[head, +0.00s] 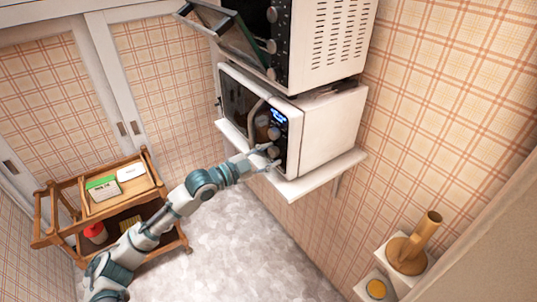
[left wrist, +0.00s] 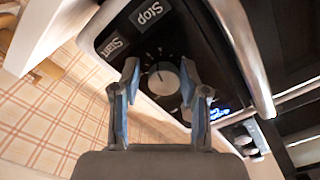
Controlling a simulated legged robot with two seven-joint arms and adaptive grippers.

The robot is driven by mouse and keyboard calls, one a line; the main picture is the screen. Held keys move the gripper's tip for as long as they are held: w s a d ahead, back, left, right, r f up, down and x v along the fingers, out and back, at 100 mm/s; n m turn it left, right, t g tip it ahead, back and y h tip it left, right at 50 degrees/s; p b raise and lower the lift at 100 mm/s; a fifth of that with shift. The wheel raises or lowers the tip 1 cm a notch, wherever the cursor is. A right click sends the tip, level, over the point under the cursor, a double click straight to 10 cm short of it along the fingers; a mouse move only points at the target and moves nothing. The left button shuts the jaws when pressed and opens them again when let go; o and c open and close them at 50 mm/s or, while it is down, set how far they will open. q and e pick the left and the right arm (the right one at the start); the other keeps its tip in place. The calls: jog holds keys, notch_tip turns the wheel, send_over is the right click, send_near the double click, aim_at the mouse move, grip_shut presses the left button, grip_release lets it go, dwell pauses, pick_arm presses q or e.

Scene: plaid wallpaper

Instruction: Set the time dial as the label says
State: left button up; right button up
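The time dial (left wrist: 164,79) is a round white knob with tick marks around it on the microwave's black panel. My left gripper (left wrist: 159,76) is open, with one blue fingertip on each side of the dial; I cannot tell whether they touch it. In the head view my left gripper (head: 267,154) is at the lower part of the panel of the white microwave (head: 325,130). A green and white box (head: 103,187) with small print lies on the wooden cart; its print is too small to read. My right gripper is not in view.
The microwave stands on a white wall shelf (head: 312,182), its blue display (head: 279,117) lit. Another oven (head: 325,45) with its door open is above. The wooden cart (head: 150,205) stands left. A wooden object (head: 412,252) is at the lower right. The Stop button (left wrist: 149,12) is near the dial.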

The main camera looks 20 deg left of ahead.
pick_arm(q)
jog(key=shift+o, duration=0.6)
jog(key=shift+w, duration=0.15)
jog(key=shift+a+r, duration=0.1)
jog(key=shift+s+a+r, duration=0.1)
jog(key=shift+s+a, duration=0.05)
jog(key=shift+s, duration=0.15)
jog(key=v, duration=1.1)
jog(key=shift+a+f, duration=0.2)
jog(key=shift+f, duration=0.1)
jog(key=shift+s, duration=0.1)
